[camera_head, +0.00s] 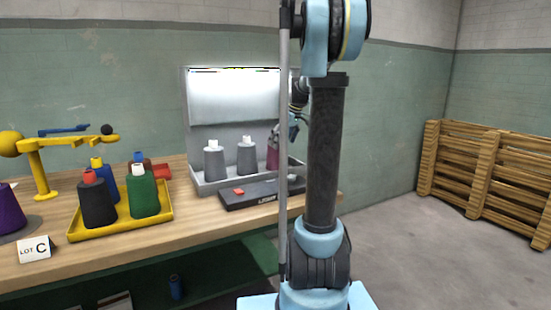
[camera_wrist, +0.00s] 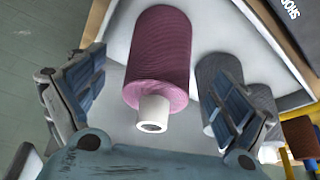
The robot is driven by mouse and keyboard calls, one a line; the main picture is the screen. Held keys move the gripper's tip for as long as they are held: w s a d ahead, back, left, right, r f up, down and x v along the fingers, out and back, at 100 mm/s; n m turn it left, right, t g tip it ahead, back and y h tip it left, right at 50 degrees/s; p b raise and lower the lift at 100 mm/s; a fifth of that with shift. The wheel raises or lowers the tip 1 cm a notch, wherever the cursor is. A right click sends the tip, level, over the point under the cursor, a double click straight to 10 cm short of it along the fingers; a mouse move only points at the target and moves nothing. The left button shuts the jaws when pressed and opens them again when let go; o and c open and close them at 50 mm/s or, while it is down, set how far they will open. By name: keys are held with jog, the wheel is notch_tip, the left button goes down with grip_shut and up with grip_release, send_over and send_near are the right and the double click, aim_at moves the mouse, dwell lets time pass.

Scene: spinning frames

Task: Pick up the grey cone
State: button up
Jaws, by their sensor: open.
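Two grey cones with white tips stand in the grey light-box tray in the head view, one at left (camera_head: 215,164) and one at right (camera_head: 247,157). A magenta cone (camera_head: 272,155) stands right of them, partly hidden by my arm. In the wrist view the magenta cone (camera_wrist: 160,60) lies between the spread fingers of my gripper (camera_wrist: 155,95), with no visible grip on it. One grey cone (camera_wrist: 217,75) is beside it, partly covered by the right finger. Another grey cone (camera_wrist: 262,105) is farther right. My gripper is open and empty.
The light box (camera_head: 196,105) has a back panel and low rim (camera_head: 212,187). A dark scale (camera_head: 240,202) lies in front. A yellow tray (camera_head: 120,229) holds several coloured cones, one charcoal. A yellow stand (camera_head: 45,170) and a LOT C card (camera_head: 35,249) are at left.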

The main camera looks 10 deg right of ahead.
jog(key=shift+w+a, duration=0.45)
jog(key=shift+w, duration=0.05)
jog(key=shift+w+a, duration=0.7)
jog(key=shift+w, duration=0.15)
jog(key=x, duration=0.3)
jog(key=shift+w+a, duration=0.1)
jog(key=shift+a, duration=0.05)
jog(key=shift+c, duration=0.3)
jog(key=c, duration=1.6)
jog(key=shift+o, duration=0.2)
jog(key=shift+r, duration=0.1)
